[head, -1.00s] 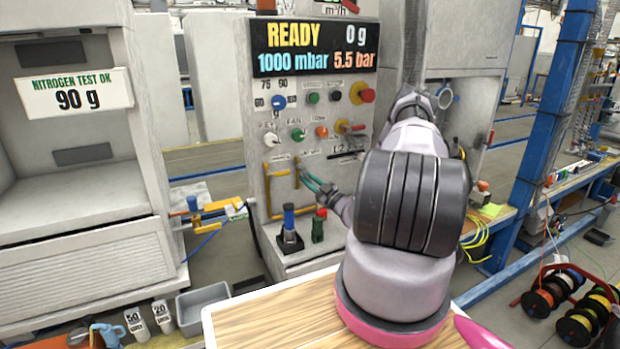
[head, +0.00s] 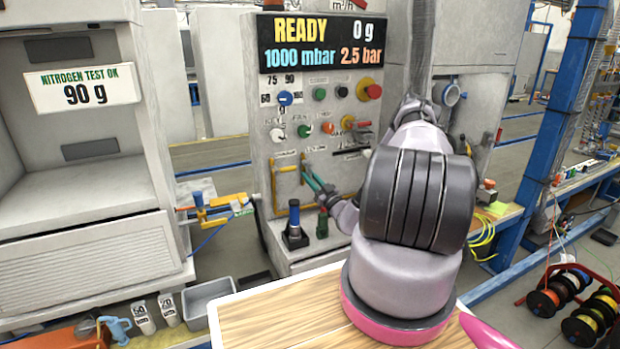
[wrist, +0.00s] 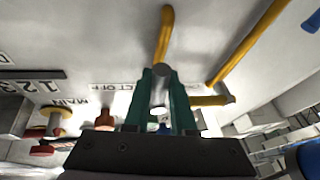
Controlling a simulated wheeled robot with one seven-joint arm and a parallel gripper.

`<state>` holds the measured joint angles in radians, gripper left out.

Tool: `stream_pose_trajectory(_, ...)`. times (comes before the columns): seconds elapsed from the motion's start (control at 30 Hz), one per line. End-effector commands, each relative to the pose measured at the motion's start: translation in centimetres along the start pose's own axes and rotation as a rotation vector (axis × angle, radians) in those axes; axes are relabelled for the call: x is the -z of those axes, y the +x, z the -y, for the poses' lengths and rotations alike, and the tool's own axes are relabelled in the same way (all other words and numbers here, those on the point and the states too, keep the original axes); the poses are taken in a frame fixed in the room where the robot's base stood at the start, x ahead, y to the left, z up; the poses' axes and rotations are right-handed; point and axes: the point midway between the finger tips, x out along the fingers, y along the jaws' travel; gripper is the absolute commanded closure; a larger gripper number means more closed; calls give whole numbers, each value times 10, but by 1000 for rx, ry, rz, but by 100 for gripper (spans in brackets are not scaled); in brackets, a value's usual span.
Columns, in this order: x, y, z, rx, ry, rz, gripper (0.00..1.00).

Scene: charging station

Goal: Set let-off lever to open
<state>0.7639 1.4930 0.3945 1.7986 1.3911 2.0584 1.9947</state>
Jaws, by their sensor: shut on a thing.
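The let-off lever (head: 303,160) is a small yellow handle on the front of the grey charging panel. My gripper (head: 308,171) has two teal fingers that reach it from the lower right. In the wrist view, the fingers (wrist: 160,78) are closed together at the round grey end of a yellow bar (wrist: 165,35), beside a partly hidden "OFF" label (wrist: 109,87). The fingers hide part of the lever, so its exact angle is hard to tell. The display (head: 321,43) reads READY, 0 g, 1000 mbar and 2.5 bar.
Colored knobs and a red button (head: 374,91) sit above. A black-and-blue handled tool (head: 294,222) and a green one (head: 322,224) stand on the ledge below.

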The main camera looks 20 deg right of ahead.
Motion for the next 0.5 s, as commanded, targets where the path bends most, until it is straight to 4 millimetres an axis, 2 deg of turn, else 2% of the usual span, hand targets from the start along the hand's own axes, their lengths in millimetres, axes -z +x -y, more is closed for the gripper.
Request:
stream_pose_trajectory(0.1, -1, -2, 0, -1, 0, 4, 100)
stream_pose_trajectory(0.13, -1, -2, 0, -1, 0, 4, 65)
stream_pose_trajectory(0.17, -1, -2, 0, -1, 0, 4, 54)
stream_pose_trajectory(0.2, -1, -1, 0, 0, 0, 3, 47)
stream_pose_trajectory(0.5, 0, -1, 0, 0, -1, 2, 47)
